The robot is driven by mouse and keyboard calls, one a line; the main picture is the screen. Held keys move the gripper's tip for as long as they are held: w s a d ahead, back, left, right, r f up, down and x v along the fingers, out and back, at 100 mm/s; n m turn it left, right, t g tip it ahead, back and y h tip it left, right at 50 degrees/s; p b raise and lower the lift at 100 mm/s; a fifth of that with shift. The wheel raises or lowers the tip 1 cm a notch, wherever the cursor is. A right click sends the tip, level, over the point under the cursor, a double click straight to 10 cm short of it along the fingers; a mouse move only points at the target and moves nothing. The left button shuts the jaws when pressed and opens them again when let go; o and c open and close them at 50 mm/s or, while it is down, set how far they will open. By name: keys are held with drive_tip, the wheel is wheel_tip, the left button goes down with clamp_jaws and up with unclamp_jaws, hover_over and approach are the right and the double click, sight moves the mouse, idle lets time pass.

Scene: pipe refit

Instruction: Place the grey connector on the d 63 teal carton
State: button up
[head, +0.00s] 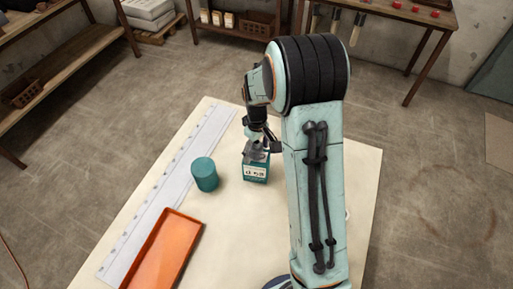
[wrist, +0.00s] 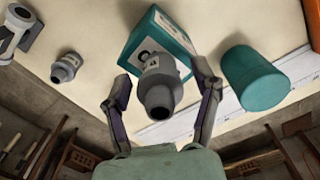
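The teal carton (head: 255,174) with a white label stands on the pale table, left of my arm in the head view. It also shows in the wrist view (wrist: 180,37). A grey connector (wrist: 158,86) is at the carton's top face, and in the head view a grey shape shows on the carton top (head: 256,152). My gripper (wrist: 162,86) has its two fingers spread, one on each side of the connector. A gap shows between each finger and the connector. In the head view my gripper (head: 261,140) is just above the carton, partly hidden by my arm.
A teal cylinder (head: 205,174) stands left of the carton. An orange tray (head: 165,249) lies at the front left, beside a long pale strip (head: 178,182). The wrist view shows a smaller grey fitting (wrist: 66,67) and a grey-white part (wrist: 15,32) on the table.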

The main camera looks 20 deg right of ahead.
sight(257, 142)
wheel_tip(257, 142, up, 12)
drive_tip(key=shift+r, duration=0.2)
drive_tip(key=s+a+r+m, duration=0.1)
drive_tip(key=s+a, duration=0.3)
drive_tip(key=s, duration=0.8)
drive_tip(key=s+a+r+m, duration=0.1)
drive_tip(key=s+a, duration=0.3)
drive_tip(key=s, duration=0.8)
drive_tip(key=shift+a+m+y, duration=0.35)
drive_tip(key=shift+m+y, duration=0.05)
drive_tip(key=shift+m, duration=0.3)
